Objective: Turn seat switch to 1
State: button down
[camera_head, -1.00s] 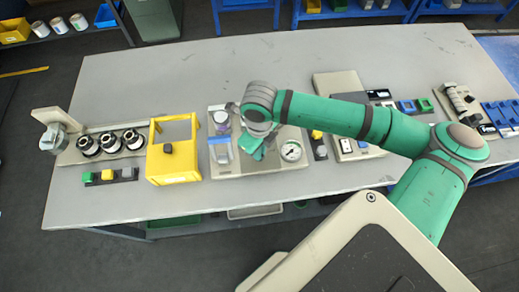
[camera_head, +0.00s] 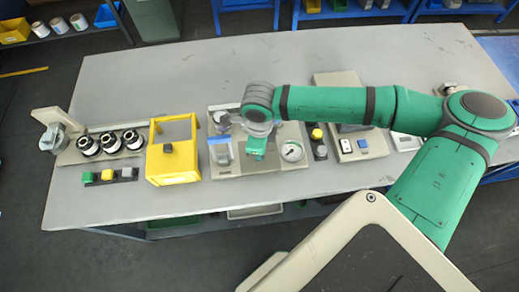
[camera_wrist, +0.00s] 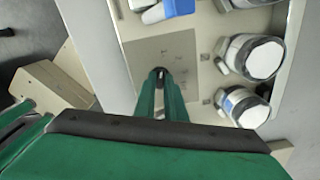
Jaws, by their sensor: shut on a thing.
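My gripper (camera_head: 257,148) reaches down over the beige panel (camera_head: 225,173) at the middle of the table. In the wrist view its two green fingers (camera_wrist: 160,80) are shut on a small dark knob (camera_wrist: 159,71), which I take to be the seat switch. The knob stands on a grey square plate (camera_wrist: 143,50) on the panel. The fingers hide most of it, and I cannot read its setting or any marks. In the head view the arm and gripper cover the switch.
A gauge (camera_head: 292,151) sits right of my gripper and a blue-and-white part (camera_head: 221,150) left of it. In the wrist view, white-capped round parts (camera_wrist: 258,58) stand close on the right. A yellow frame (camera_head: 173,178) is farther left. The table's back is clear.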

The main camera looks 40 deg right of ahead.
jog(key=c, duration=1.8)
grip_release()
notch_tip(320, 180, up, 11)
jog(key=shift+f, duration=0.1)
